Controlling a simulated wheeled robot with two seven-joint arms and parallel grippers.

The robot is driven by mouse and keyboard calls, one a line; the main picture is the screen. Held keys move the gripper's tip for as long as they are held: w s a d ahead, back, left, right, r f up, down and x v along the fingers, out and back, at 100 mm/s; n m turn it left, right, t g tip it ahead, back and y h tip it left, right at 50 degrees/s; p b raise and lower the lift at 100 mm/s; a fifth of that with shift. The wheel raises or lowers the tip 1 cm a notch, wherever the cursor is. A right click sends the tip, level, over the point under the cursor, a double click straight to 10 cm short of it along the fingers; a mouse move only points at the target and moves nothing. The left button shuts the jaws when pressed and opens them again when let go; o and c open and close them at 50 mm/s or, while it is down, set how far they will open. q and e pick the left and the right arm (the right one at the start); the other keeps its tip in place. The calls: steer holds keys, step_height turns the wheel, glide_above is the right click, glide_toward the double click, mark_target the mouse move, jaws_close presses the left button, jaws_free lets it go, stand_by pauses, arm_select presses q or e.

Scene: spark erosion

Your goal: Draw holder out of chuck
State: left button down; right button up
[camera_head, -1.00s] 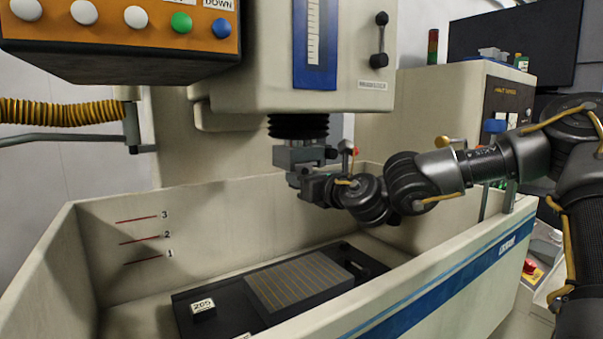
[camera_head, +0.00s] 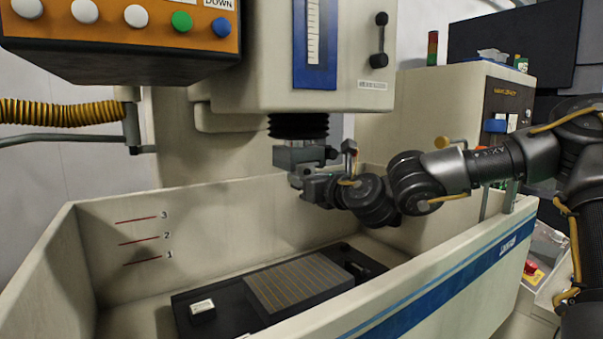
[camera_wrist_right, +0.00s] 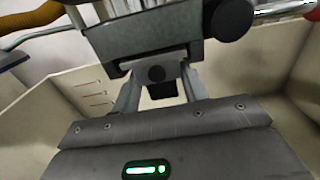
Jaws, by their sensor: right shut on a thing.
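The grey chuck (camera_head: 296,156) hangs under the black bellows of the machine head; in the wrist view its block (camera_wrist_right: 145,38) fills the top. My right gripper (camera_head: 303,180) is just below the chuck, reaching in from the right. In the wrist view the right gripper's two fingers (camera_wrist_right: 158,76) point up to the chuck's underside, shut on the holder (camera_wrist_right: 162,91), a small dark piece between them. Most of the holder is hidden by the fingers and chuck. I cannot tell whether a gap separates holder and chuck. My left gripper is not in view.
The tank's front wall (camera_head: 430,275) runs below my right arm. A slotted work plate (camera_head: 300,283) and a small labelled block (camera_head: 202,309) lie on the dark tank floor. An orange button panel (camera_head: 120,35) overhangs at upper left. Free room lies between chuck and plate.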

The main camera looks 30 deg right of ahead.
steer(key=shift+s+b, duration=0.35)
steer(key=shift+s, duration=0.9)
steer(key=shift+s, duration=0.15)
stand_by(0.4)
steer(key=s+b, duration=0.1)
steer(key=s, duration=0.9)
steer(key=shift+s+a+b, duration=0.15)
steer(key=shift+s+b, duration=0.05)
steer(key=shift+b, duration=0.2)
stand_by(1.1)
